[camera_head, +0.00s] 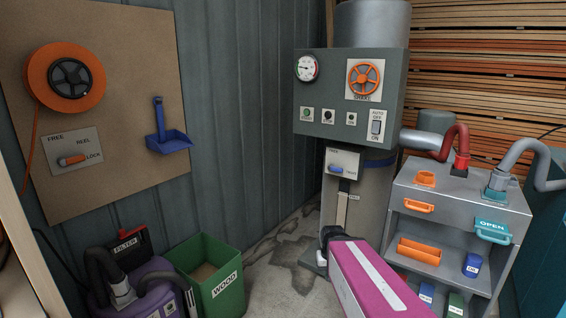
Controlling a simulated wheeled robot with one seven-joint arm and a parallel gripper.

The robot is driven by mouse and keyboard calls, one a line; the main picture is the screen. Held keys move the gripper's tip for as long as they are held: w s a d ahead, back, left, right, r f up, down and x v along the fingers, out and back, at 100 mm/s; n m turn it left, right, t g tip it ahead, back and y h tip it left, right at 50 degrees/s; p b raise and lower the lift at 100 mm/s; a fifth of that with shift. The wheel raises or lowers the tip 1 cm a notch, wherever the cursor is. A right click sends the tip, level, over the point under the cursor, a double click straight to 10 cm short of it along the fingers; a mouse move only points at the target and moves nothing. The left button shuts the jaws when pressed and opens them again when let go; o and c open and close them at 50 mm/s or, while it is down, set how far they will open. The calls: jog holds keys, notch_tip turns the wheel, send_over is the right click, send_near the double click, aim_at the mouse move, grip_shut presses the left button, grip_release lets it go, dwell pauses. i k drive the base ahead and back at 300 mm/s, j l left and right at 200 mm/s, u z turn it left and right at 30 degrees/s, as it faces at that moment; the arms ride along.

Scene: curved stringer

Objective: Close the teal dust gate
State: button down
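The teal dust gate (493,229) is a teal plate or tab marked OPEN, sticking out from the front of the grey cart at its upper right. A teal hose port (497,194) sits above it on the cart top, with a grey hose running into it. My magenta arm reaches up from the bottom, left of the cart and well apart from the gate. The dark end of the arm, where my gripper (336,240) appears to be, points away. Its fingers cannot be made out, and nothing is seen held.
The grey cart (458,201) also carries an orange gate (419,206) and a red hose fitting (460,165). A dust collector (357,200) stands behind my arm. A green wood bin (211,280) is at lower left.

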aim_at(499, 231)
jog(key=k+z, duration=0.1)
jog(key=z, duration=1.6)
